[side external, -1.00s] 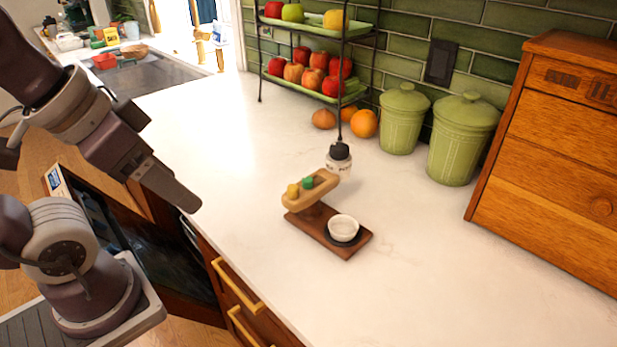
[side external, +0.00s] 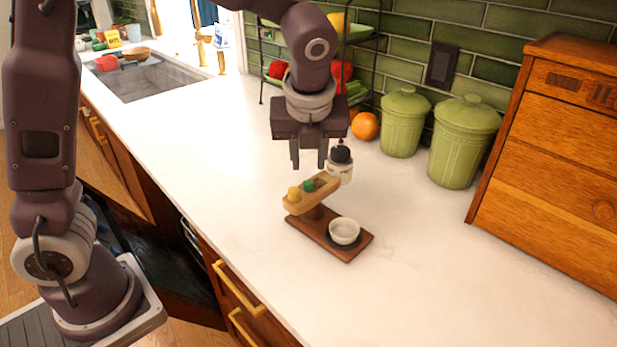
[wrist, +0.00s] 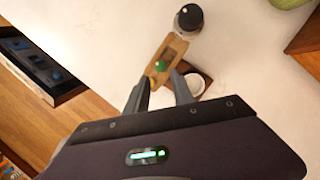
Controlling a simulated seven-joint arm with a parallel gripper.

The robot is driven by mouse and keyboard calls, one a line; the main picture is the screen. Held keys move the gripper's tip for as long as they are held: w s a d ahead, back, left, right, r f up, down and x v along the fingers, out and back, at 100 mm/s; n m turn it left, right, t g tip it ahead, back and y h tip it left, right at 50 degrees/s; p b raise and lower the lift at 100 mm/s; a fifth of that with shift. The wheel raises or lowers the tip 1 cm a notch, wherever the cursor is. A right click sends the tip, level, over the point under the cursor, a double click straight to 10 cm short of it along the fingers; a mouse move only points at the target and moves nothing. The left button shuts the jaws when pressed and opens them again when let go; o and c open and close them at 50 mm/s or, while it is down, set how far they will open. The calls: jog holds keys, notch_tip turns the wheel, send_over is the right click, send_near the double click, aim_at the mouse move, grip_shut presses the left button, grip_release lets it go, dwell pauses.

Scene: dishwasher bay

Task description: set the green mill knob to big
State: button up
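The mill (side external: 313,195) is a wooden stand on a dark brown base, with a light wooden top bar. A green knob (side external: 308,185) and a yellow knob (side external: 293,193) sit on that bar; the green one is nearer its middle. A jar with a black lid (side external: 341,160) is at the bar's far end. In the wrist view the green knob (wrist: 160,66) shows just beyond my fingertips. My gripper (side external: 309,166) is open, pointing down above the mill, apart from the knob. Any size marks on the bar are too small to read.
A white bowl (side external: 344,231) sits on the front end of the mill's base. Green canisters (side external: 403,122), an orange (side external: 365,126) and a tiered fruit rack (side external: 375,40) stand behind. A wooden cabinet (side external: 555,150) is at right. The counter (side external: 420,270) in front is clear.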

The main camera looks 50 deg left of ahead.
aim_at(309, 182)
jog(key=x, duration=0.7)
grip_shut()
